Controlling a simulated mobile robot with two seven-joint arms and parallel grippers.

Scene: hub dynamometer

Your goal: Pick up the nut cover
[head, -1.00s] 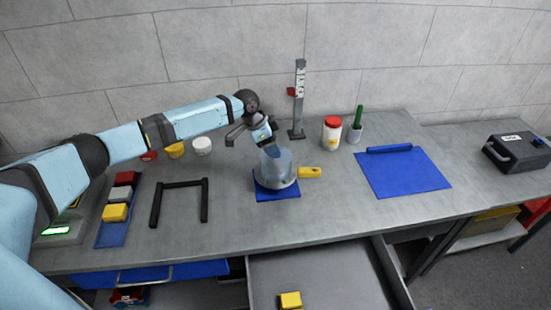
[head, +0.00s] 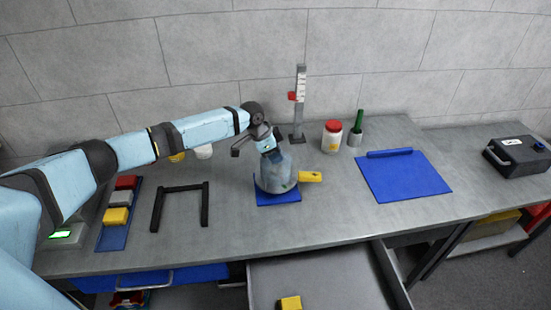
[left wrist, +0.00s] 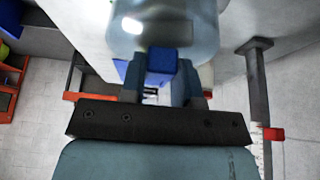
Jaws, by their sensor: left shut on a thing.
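A translucent, pale blue-grey dome-shaped cover, which I take for the nut cover (head: 272,176), is at the blue mat (head: 280,199) in the middle of the bench. My left gripper (head: 273,154) is at its top, pointing down. In the left wrist view, the rounded cover (left wrist: 165,28) is just beyond the fingers. The fingers of the left gripper (left wrist: 162,72) are closed on a small blue part there, which looks like the cover's knob. I cannot tell whether the cover touches the mat. My right gripper is not in view.
A yellow-handled thing (head: 310,176) sticks out right of the cover. A grey upright gauge (head: 299,105) stands behind it, with a red-lidded jar (head: 331,138) to the right. A black frame (head: 181,190) stands left. An open drawer (head: 340,268) is below the front edge.

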